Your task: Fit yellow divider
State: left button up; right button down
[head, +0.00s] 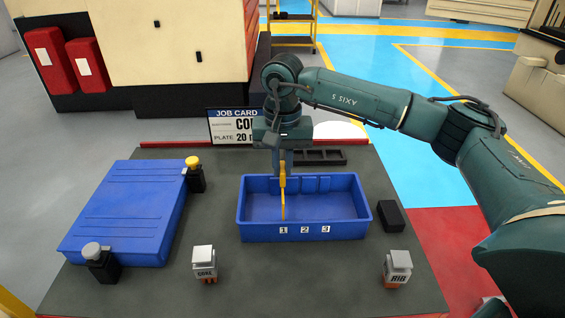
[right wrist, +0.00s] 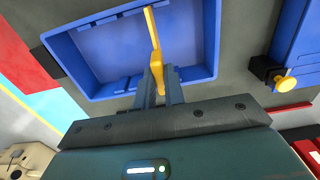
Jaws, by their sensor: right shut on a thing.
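The blue tray (head: 345,228) stands on the dark table, with labels 1, 2 and 3 on its front wall and slot ribs along its long walls. My right gripper (head: 281,166) comes down over its back wall, shut on the yellow divider (head: 283,205). The divider is thin and upright, running front to back, with its lower front end near label 1. In the right wrist view the divider (right wrist: 151,32) crosses the tray (right wrist: 98,93) from the fingers (right wrist: 160,88) to the opposite wall. I cannot tell whether it sits in a slot. My left gripper is not in view.
A blue ribbed box (head: 125,215) with yellow-knobbed (head: 194,172) and grey-knobbed (head: 100,262) black clamps lies left. Small grey-topped blocks (head: 204,262) (head: 397,266) stand in front. A black block (head: 390,216) sits right. A job card (head: 232,127) and black rack (head: 322,157) are behind.

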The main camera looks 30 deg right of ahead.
aim_at(282, 182)
jog(key=shift+f+b, duration=0.5)
jog(key=shift+f, duration=0.3)
jog(key=shift+f+b, duration=0.65)
jog(key=shift+f, duration=0.2)
jog(key=shift+f+b, duration=0.65)
jog(key=shift+f, duration=0.2)
jog(key=c, duration=1.8)
grip_release()
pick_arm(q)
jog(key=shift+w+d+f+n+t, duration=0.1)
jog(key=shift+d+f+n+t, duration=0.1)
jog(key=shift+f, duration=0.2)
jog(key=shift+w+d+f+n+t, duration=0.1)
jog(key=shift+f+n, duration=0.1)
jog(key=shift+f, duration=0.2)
pick_arm(e)
jog(key=o, duration=0.4)
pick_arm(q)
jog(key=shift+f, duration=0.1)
pick_arm(e)
jog(key=shift+r, duration=0.1)
jog(key=shift+r, duration=0.35)
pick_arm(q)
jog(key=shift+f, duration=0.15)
pick_arm(e)
notch_tip(282, 182, up, 12)
jog(key=shift+r, duration=0.15)
